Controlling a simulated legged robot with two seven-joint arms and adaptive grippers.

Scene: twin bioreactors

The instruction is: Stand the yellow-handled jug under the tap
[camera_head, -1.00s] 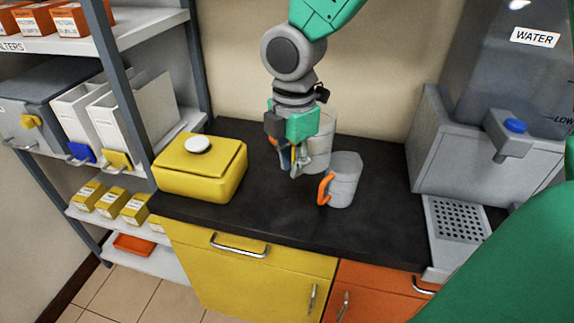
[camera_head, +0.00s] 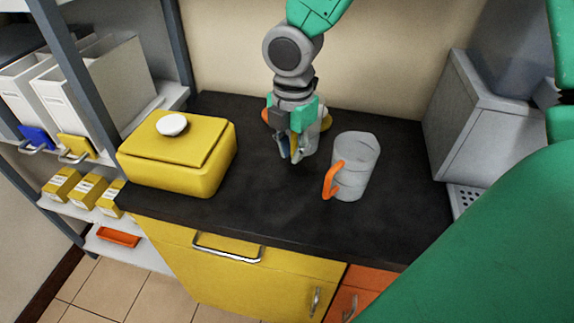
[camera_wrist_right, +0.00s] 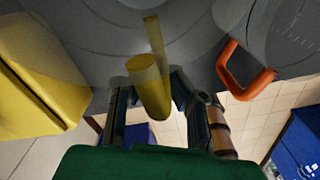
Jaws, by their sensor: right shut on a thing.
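My right gripper (camera_head: 295,157) reaches down from the top of the head view and is shut on the yellow handle (camera_wrist_right: 150,90) of a grey jug. The handle stands between the fingers in the right wrist view. The jug's body (camera_head: 312,141) is mostly hidden behind the gripper in the head view; I cannot tell whether its base touches the counter. The grey water dispenser (camera_head: 480,115) is at the right, with a drip tray (camera_head: 463,200) partly showing. Its tap is hidden behind my green arm. My left gripper is not in view.
A grey jug with an orange handle (camera_head: 333,180) stands upright just right of the gripper, also showing in the wrist view (camera_wrist_right: 245,75). A yellow lidded box (camera_head: 175,165) is at the left. The dark counter (camera_head: 270,205) is bare in front and between jug and dispenser.

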